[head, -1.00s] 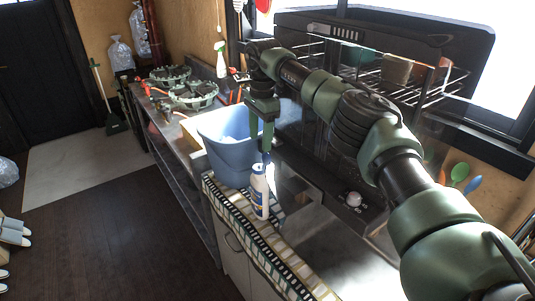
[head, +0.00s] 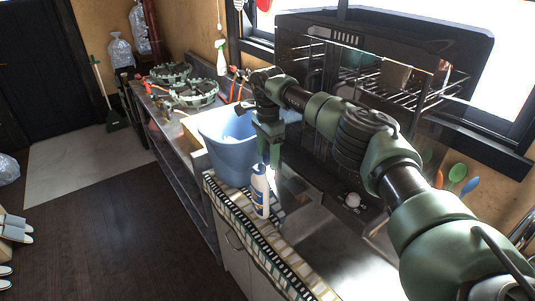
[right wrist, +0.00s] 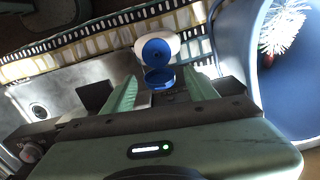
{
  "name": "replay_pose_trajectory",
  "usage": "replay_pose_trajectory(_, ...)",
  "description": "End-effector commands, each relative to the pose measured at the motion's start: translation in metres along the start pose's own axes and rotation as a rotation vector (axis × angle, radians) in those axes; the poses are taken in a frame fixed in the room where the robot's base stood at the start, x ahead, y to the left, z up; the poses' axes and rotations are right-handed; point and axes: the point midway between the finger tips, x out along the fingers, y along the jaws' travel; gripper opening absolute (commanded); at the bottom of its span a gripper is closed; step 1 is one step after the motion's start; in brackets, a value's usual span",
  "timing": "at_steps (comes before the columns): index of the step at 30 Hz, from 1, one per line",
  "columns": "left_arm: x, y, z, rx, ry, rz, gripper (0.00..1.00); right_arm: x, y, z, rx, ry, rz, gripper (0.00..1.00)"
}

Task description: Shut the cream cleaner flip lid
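The cream cleaner is a white bottle with a dark label (head: 260,192), standing upright at the counter's front part in the head view. In the right wrist view I see the cleaner bottle (right wrist: 174,40) from above, with a round blue top. Its blue flip lid (right wrist: 159,79) stands open, hinged out toward my gripper. My right gripper (head: 268,163) is just above and behind the bottle top. In the right wrist view the fingers of the right gripper (right wrist: 161,90) are spread apart with the lid between or just beyond them, nothing gripped. My left gripper is not in view.
A blue bucket (head: 230,155) stands close behind and left of the bottle; in the wrist view a white brush (right wrist: 280,30) shows inside it. A patterned strip (head: 252,236) runs along the counter's front edge. A dish rack (head: 425,92) is at the back right.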

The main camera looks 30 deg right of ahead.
Motion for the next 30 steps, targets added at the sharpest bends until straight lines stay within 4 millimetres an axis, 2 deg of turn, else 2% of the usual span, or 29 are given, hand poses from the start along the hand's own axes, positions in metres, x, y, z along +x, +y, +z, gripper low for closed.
replay_pose_trajectory(1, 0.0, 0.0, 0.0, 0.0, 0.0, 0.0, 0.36, 0.0, 0.0, 0.0, 0.0, 0.0, 0.0, 0.47)
replay_pose_trajectory(6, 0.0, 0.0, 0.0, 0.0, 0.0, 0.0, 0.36, 0.0, 0.0, 0.0, 0.0, 0.0, 0.0, 0.0)
replay_pose_trajectory(17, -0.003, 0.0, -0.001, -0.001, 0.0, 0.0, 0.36, -0.002, 0.0, 0.004, -0.005, 0.06, 0.0, 0.0)
replay_pose_trajectory(30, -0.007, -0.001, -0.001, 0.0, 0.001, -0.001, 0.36, 0.0, -0.001, 0.017, -0.005, 0.368, -0.001, 0.0)
